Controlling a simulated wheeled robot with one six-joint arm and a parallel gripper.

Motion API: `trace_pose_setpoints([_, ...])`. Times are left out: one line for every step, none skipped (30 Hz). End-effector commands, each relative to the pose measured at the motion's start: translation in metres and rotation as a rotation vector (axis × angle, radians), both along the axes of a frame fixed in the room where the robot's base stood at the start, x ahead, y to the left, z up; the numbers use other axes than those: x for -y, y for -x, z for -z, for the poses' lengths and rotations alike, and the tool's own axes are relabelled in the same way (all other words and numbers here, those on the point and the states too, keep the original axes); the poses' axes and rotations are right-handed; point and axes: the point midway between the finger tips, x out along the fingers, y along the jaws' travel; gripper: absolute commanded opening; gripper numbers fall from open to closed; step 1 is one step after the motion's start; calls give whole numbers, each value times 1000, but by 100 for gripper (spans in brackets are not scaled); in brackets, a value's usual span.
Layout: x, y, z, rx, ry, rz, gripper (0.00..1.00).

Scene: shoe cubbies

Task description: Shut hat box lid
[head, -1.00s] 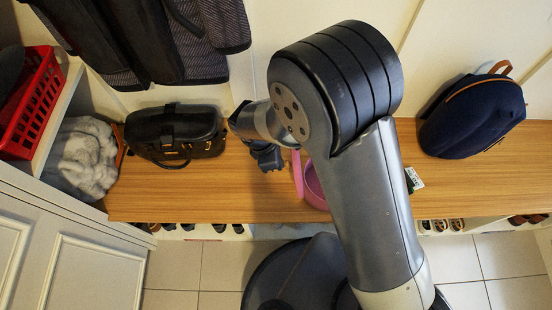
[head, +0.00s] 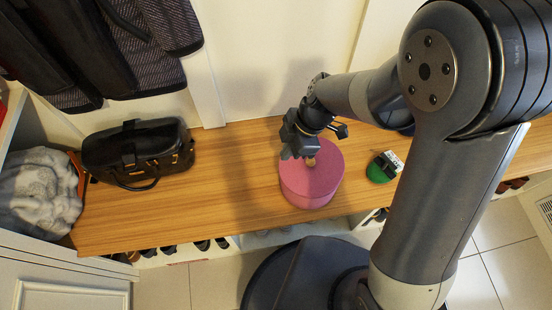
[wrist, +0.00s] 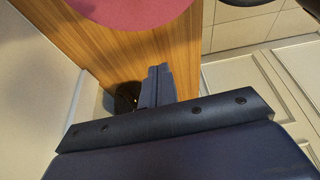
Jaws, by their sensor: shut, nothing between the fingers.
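The round pink hat box (head: 305,194) stands on the wooden bench, right of the black handbag. Its pink lid (head: 328,160) lies over the top and looks flat and down; my gripper hides part of it. My gripper (head: 309,158) is shut and empty, with its tips at the lid, by a small tan spot. I cannot tell whether they touch it. The wrist view shows pink (wrist: 130,10) at its top edge and my dark gripper (wrist: 157,86) over the bench.
The wooden bench (head: 230,190) is clear between the hat box and the black handbag (head: 138,153). A green round item with a white label (head: 382,168) lies just right of the box. Grey fluffy fabric (head: 38,193) is at far left. Dark garments (head: 110,50) hang above.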

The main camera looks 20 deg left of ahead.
Motion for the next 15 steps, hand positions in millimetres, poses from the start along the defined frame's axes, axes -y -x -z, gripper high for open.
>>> trace_pose_setpoints([5,-6,11,-17,-30,8,0])
trace_pose_setpoints([7,-7,12,-30,-48,7,0])
trace_pose_setpoints([11,-9,13,-48,-70,6,0])
trace_pose_setpoints([13,-11,13,-60,-87,6,0])
trace_pose_setpoints([15,-13,14,-72,-105,6,0])
trace_pose_setpoints([19,-15,15,-89,-127,5,0])
trace_pose_setpoints([21,-17,16,-102,-145,5,0])
trace_pose_setpoints([23,-19,17,-114,-162,5,0])
trace_pose_setpoints([26,-21,18,-131,-184,5,0])
trace_pose_setpoints([28,-22,19,-145,-201,4,0])
trace_pose_setpoints([31,-24,20,-157,-218,3,0])
trace_pose_setpoints([34,-26,22,-175,-241,4,0])
trace_pose_setpoints([36,-28,23,-187,-258,3,0])
trace_pose_setpoints([38,-29,24,-200,-276,3,0])
trace_pose_setpoints([41,-31,26,-218,-299,2,0])
